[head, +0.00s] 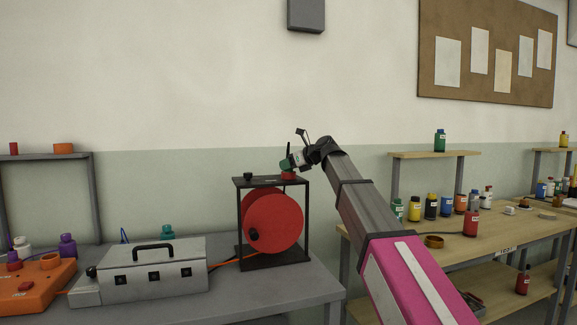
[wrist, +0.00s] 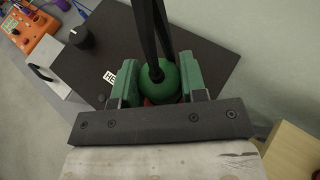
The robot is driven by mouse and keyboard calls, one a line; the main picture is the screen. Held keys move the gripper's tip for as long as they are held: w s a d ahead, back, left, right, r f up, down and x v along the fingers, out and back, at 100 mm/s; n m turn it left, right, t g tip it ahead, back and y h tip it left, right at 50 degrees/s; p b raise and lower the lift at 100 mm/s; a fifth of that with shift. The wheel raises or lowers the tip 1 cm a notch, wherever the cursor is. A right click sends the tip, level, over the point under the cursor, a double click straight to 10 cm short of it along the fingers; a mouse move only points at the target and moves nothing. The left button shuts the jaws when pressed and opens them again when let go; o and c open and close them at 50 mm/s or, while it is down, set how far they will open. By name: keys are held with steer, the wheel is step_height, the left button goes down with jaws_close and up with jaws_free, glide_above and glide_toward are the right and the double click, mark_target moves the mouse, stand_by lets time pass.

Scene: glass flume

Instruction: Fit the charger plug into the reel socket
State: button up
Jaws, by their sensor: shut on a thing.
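The cable reel (head: 273,220) is a red drum in a black frame on the grey bench. My gripper (head: 292,162) is over the right part of its black top plate (head: 262,181). In the wrist view, my green jaws are shut on a rounded green thing with black strips rising from it, apparently the charger plug (wrist: 163,84). A red piece (head: 288,176) shows right under the jaws at the plate, perhaps the reel socket. The jaws hide most of it, so I cannot tell whether the plug is seated in it or just above.
A black knob (head: 248,176) stands on the plate's left part. A grey metal box (head: 152,272) with a handle and an orange box (head: 38,283) are to the left on the bench. A wooden table (head: 490,237) with several bottles is to the right.

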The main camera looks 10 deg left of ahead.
steer(key=o, duration=1)
steer(key=shift+f, duration=0.1)
steer(key=shift+c, duration=0.2)
steer(key=shift+d, duration=0.1)
steer(key=v, duration=1.2)
steer(key=s+d+f+n+h, duration=0.1)
steer(key=d+f+n+h, duration=0.15)
steer(key=d+f, duration=0.7)
steer(key=d+f+n+h, duration=0.2)
steer(key=f+n, duration=0.2)
steer(key=f, duration=1.3)
steer(key=s+d+f+n+h, duration=0.1)
steer(key=d+f+n+h, duration=0.35)
steer(key=f, duration=0.85)
steer(key=s+d+f+n+g+h, duration=0.1)
steer(key=s+d+f+n+g, duration=0.1)
steer(key=s+d+f+n, duration=0.3)
steer(key=s+d+f+n+g+h, duration=0.2)
steer(key=s+d+f+n, duration=0.4)
steer(key=s+d+f, duration=0.7)
step_height(320, 180, down, 7)
steer(key=shift+s+f+g+h, duration=0.1)
steer(key=shift+s+g+h, duration=0.2)
steer(key=shift+s, duration=0.2)
